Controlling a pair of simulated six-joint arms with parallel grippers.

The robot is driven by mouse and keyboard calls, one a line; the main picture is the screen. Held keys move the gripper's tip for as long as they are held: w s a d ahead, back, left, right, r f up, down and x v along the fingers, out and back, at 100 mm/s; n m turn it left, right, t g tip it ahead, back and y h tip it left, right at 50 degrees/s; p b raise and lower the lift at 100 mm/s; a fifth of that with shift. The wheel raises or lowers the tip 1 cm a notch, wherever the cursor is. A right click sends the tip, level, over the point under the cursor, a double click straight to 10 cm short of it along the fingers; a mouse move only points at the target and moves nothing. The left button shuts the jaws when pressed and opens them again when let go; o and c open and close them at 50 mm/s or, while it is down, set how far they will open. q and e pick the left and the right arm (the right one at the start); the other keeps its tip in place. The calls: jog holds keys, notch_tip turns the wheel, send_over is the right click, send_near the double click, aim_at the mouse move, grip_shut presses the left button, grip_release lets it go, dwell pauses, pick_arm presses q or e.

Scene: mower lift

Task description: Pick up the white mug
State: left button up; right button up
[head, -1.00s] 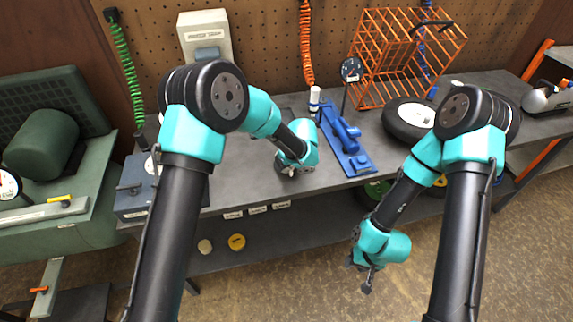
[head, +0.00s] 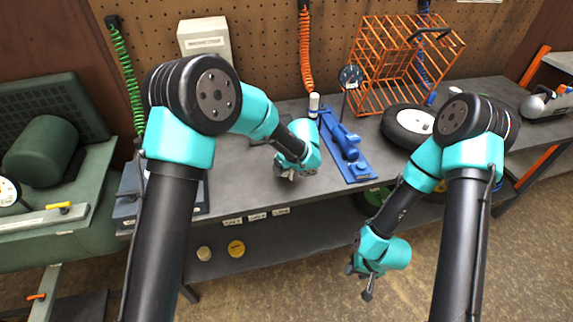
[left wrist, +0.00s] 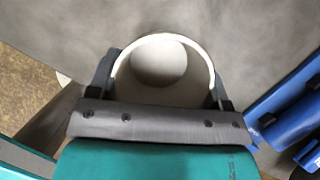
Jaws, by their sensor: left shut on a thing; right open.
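The white mug (left wrist: 208,62) shows in the left wrist view from above, its round rim and pale inside visible between my left gripper's fingers. My left gripper (left wrist: 165,90) is shut on the mug, with a dark finger on each side of it. In the head view my left gripper (head: 291,174) is over the front part of the grey bench, and the arm hides the mug there. Whether the mug touches the bench is hard to tell. My right gripper (head: 361,284) is open and empty, out over the floor in front of the bench.
A blue jack (head: 348,150) lies just right of my left gripper. Farther right are a wheel (head: 410,122) and an orange wire crate (head: 382,97). A blue-grey box (head: 130,190) stands at the bench's left end. The grey bench top (head: 235,185) is clear in front.

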pick_arm(q)
jog(key=s+r, duration=0.1)
jog(key=s, duration=1.3)
jog(key=shift+r, duration=0.2)
